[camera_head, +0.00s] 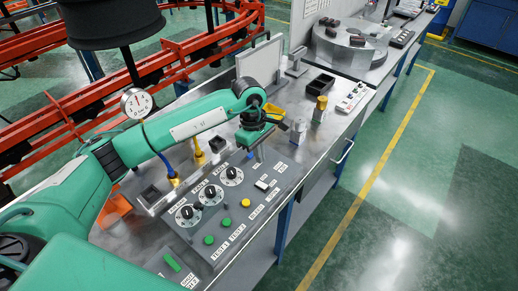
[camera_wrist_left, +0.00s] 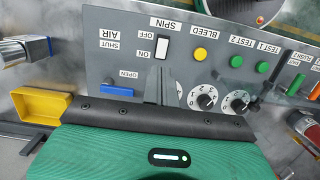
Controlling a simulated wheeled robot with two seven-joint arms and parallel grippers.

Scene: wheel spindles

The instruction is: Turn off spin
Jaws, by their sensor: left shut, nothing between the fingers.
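The grey control panel (camera_head: 228,215) lies on the metal bench and carries knobs, buttons and the spin switch. The spin switch is a small white rocker (camera_wrist_left: 163,42) with OFF and ON labels beside it and a SPIN label; it also shows in the head view (camera_head: 262,185). I cannot tell which way the rocker is tipped. My left gripper (camera_head: 258,155) is above the panel close to the switch. In the left wrist view its narrow fingers (camera_wrist_left: 160,73) are together and empty, with tips just short of the rocker's ON end. I cannot tell whether they touch. My right gripper is not in view.
Nearby on the panel are a yellow button (camera_wrist_left: 200,54), green buttons (camera_head: 209,240), dial knobs (camera_head: 232,175) and a blue AIR switch (camera_wrist_left: 117,91). A yellow bin (camera_wrist_left: 42,104) is beside the panel. A gold-topped cylinder (camera_head: 320,109) stands farther back. Open floor is at right.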

